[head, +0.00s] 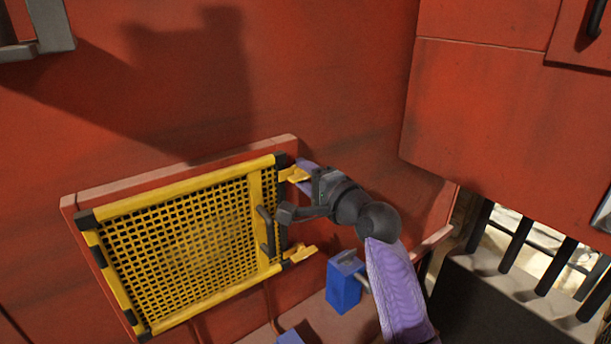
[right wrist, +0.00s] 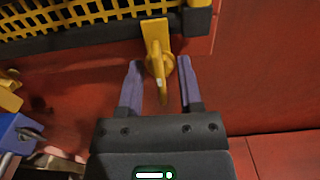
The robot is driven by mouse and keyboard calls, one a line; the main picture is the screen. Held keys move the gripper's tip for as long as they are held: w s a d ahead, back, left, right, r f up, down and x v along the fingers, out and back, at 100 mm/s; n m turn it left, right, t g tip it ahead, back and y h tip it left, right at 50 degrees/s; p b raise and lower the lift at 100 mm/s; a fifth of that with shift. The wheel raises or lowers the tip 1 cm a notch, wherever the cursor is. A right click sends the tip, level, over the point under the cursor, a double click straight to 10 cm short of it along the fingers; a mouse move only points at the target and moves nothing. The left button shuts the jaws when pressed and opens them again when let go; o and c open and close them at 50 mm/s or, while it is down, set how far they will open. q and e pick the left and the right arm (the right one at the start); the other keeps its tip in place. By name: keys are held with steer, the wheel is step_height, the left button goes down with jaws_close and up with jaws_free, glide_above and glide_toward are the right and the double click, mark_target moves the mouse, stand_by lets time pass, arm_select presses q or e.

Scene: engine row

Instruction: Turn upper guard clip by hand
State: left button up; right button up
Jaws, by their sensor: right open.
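The yellow mesh guard (head: 185,243) is on the red wall. Its upper guard clip (head: 293,174) is a yellow tab at the guard's top right corner. In the right wrist view, the clip (right wrist: 155,35) sticks out from the guard's edge beside a black corner piece. My right gripper (head: 304,172) is at this clip. In the right wrist view, its purple fingers (right wrist: 158,70) are open, one on each side of the clip, with a visible gap on both sides. The head view partly hides the fingers. My left gripper is not in view.
A lower yellow clip (head: 301,254) is at the guard's bottom right. A black handle (head: 265,230) is on the guard's right side. A blue block (head: 343,284) stands below my right arm. A red cabinet (head: 490,120) juts out at right, above dark railings (head: 516,242).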

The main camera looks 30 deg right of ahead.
jaws_close()
